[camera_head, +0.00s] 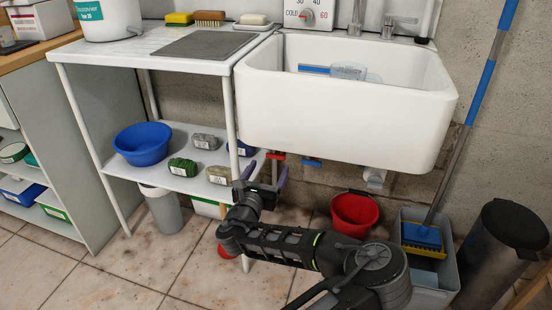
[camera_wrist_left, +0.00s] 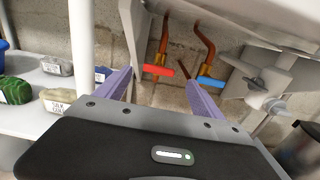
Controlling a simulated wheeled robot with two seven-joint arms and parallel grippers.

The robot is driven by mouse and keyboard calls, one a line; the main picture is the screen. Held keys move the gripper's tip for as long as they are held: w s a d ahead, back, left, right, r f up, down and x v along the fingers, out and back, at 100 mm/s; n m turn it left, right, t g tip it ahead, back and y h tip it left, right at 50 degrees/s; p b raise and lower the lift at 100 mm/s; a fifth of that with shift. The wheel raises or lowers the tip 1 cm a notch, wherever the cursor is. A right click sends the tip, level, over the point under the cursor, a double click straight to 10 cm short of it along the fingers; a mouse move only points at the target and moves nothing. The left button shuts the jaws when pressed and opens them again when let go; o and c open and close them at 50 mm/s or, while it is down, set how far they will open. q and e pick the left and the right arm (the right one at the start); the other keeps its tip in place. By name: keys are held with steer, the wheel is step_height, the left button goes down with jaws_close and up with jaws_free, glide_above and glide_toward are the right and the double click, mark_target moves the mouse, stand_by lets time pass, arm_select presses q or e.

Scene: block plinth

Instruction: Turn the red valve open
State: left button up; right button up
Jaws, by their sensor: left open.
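The red valve (camera_head: 276,155) is a small red lever on a copper pipe under the sink. It also shows in the left wrist view (camera_wrist_left: 158,70), lying roughly crosswise to its pipe. My left gripper (camera_head: 267,167) is open, its two purple fingers pointing at the wall pipes. In the left wrist view the red lever appears between the fingertips (camera_wrist_left: 161,76), beyond them; I see no contact. A blue valve lever (camera_wrist_left: 211,82) is on the neighbouring pipe, just past the right finger, and shows in the head view (camera_head: 312,162). My right gripper is not in view.
The white sink (camera_head: 340,130) hangs above the valves. A white rack (camera_head: 105,163) with a blue bowl (camera_head: 142,144) and several labelled packs stands to the left. A red bucket (camera_head: 355,214), a grey mop bucket (camera_head: 430,275) and a dark bin (camera_head: 505,250) stand right.

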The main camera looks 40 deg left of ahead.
mark_target(275, 157)
arm_select(q)
steer(key=b+x, duration=0.2)
steer(key=x, duration=0.5)
steer(key=shift+w+f, duration=0.1)
steer(key=shift+f, duration=0.05)
steer(key=shift+w+a, duration=0.15)
steer(key=shift+w, duration=0.15)
steer(key=shift+c, duration=0.6)
steer(key=c, duration=1.2)
steer(key=shift+c, duration=0.2)
